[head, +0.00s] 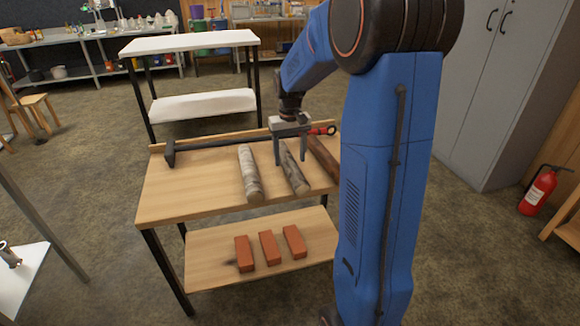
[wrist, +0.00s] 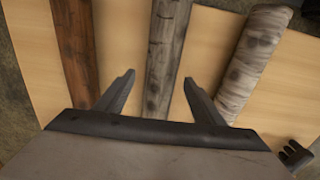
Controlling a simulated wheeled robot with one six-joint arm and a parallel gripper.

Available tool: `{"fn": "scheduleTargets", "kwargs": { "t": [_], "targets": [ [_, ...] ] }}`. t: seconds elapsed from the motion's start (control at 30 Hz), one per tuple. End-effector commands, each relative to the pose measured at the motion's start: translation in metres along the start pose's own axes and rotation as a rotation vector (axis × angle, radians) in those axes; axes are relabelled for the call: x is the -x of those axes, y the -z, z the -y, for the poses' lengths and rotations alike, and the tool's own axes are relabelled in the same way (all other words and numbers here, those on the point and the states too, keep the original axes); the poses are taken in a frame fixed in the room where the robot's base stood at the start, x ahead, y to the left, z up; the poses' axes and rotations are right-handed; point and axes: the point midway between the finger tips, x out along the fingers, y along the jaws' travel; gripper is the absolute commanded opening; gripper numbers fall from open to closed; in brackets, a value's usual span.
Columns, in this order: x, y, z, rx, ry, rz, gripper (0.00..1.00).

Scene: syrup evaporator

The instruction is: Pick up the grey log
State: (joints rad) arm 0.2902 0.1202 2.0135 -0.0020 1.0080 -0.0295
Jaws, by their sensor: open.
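The grey log (head: 296,174) lies in the middle of three logs on the wooden table top. It also shows in the wrist view (wrist: 165,50), running up from between my fingers. My gripper (head: 290,162) is open and points down over this log. In the wrist view my gripper (wrist: 158,78) has one finger on each side of the log, with a gap on both sides. I cannot tell how far down the fingertips reach. Part of the log is hidden behind my gripper.
A pale birch log (head: 249,172) lies left of the grey log, a brown log (head: 323,157) right. A long black tool (head: 215,144) lies along the table's back edge. Several bricks (head: 268,248) sit on the lower shelf. A white-topped rack (head: 190,43) stands behind.

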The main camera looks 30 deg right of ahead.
Motion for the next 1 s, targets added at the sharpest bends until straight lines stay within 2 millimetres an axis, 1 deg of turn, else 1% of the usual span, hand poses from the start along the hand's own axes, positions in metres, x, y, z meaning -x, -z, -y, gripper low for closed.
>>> {"fn": "scheduleTargets", "kwargs": {
  "t": [0.03, 0.1, 0.2, 0.47, 0.5, 0.57, 0.6, 0.7, 0.9, 1.0],
  "targets": [
    [-0.008, -0.001, 0.001, 0.000, 0.000, 0.002, 0.62],
    [-0.016, -0.001, 0.001, 0.000, 0.000, 0.002, 0.62],
    [-0.023, 0.000, 0.001, 0.000, 0.000, 0.000, 0.62],
    [-0.025, 0.000, 0.001, 0.000, 0.000, -0.001, 0.62],
    [-0.025, 0.000, 0.001, 0.001, 0.000, -0.001, 0.58],
    [-0.025, 0.000, 0.001, 0.001, 0.000, -0.001, 0.43],
    [-0.025, 0.000, 0.001, 0.001, 0.000, -0.001, 0.34],
    [-0.025, 0.000, 0.001, 0.001, 0.000, -0.001, 0.11],
    [-0.025, 0.000, 0.001, 0.001, 0.000, -0.001, 0.10],
    [-0.021, 0.000, 0.001, 0.001, 0.000, -0.003, 0.10]
  ]
}}
